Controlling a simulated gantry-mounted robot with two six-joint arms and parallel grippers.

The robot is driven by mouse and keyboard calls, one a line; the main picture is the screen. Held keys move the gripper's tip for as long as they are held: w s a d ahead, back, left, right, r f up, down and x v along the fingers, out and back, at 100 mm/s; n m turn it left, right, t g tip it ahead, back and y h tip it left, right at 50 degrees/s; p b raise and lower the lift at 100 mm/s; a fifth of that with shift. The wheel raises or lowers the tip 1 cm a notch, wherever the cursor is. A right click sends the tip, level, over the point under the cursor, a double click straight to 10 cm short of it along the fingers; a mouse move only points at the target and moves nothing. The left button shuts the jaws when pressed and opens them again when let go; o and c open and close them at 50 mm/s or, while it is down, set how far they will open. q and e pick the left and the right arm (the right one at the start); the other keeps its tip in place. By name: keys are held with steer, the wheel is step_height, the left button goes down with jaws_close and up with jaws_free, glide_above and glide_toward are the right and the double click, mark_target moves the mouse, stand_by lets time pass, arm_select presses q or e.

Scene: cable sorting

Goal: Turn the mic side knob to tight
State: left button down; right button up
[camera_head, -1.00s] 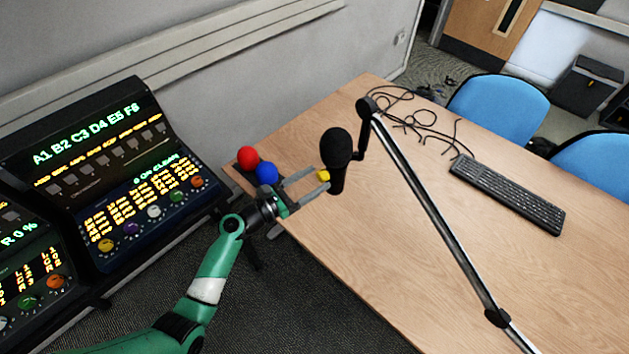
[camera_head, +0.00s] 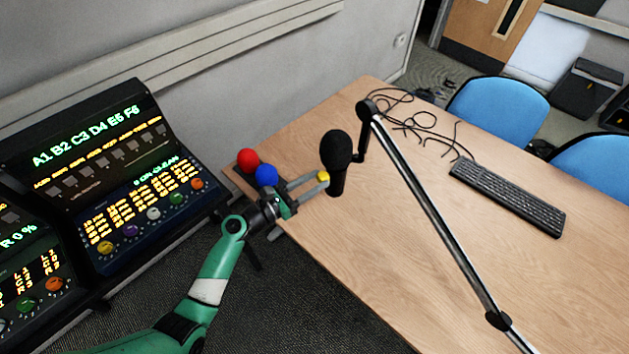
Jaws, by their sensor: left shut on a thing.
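The black microphone (camera_head: 337,152) hangs upright from its boom arm (camera_head: 430,205) above the wooden table. The yellow side knob (camera_head: 323,177) sits on the left of the mic's lower body. My left gripper (camera_head: 321,178) reaches in from the left, and its two grey fingers are closed on the yellow knob. The knob's tight or loose marking is too small to read. My right gripper is not in view.
A lit control console (camera_head: 130,180) stands at the left. A keyboard (camera_head: 508,197) and loose black cables (camera_head: 425,122) lie on the table (camera_head: 390,270).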

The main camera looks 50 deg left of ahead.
arm_select(q)
steer(key=shift+m, duration=0.3)
steer(key=m+b, duration=0.1)
steer(key=m, duration=0.2)
steer(key=m+b, duration=0.1)
steer(key=m, duration=0.4)
steer(key=shift+d+f+b, duration=0.1)
steer(key=shift+f+b, duration=0.05)
steer(key=shift+b, duration=0.2)
steer(key=m+b, duration=0.2)
steer(key=m, duration=0.2)
steer(key=m+b, duration=0.2)
steer(key=m, duration=0.3)
steer(key=shift+c, duration=2.4)
jaws_free()
